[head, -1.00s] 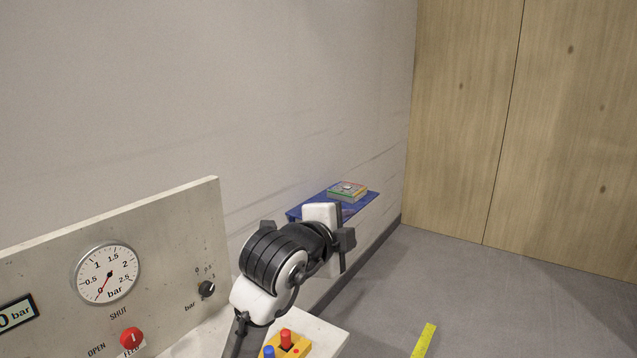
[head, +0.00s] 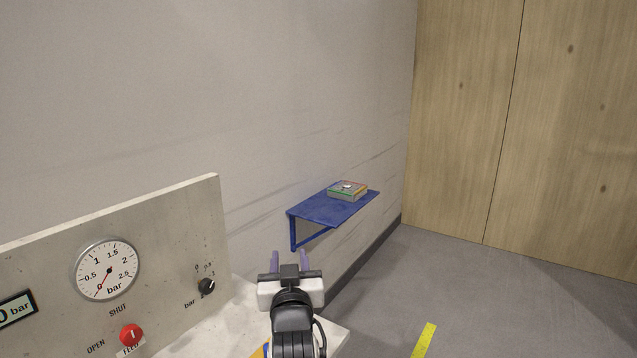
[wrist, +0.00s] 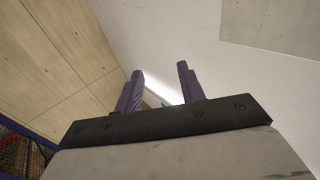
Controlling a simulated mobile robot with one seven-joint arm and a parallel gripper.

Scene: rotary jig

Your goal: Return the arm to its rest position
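My gripper (head: 288,262) is low in the middle of the head view, above the bench's right end, with its fingers pointing away from the camera. In the wrist view my gripper (wrist: 160,85) shows two purple fingers standing apart with nothing between them. My arm comes up from the bottom edge of the head view behind it. My arm hides most of the yellow block (head: 262,351) on the bench.
A panel (head: 160,240) carries a gauge (head: 107,269), a red knob (head: 131,335) and a black knob (head: 206,287). A blue wall shelf (head: 325,210) holds a small box (head: 347,190). Grey floor with a yellow strip (head: 424,340) is clear at right.

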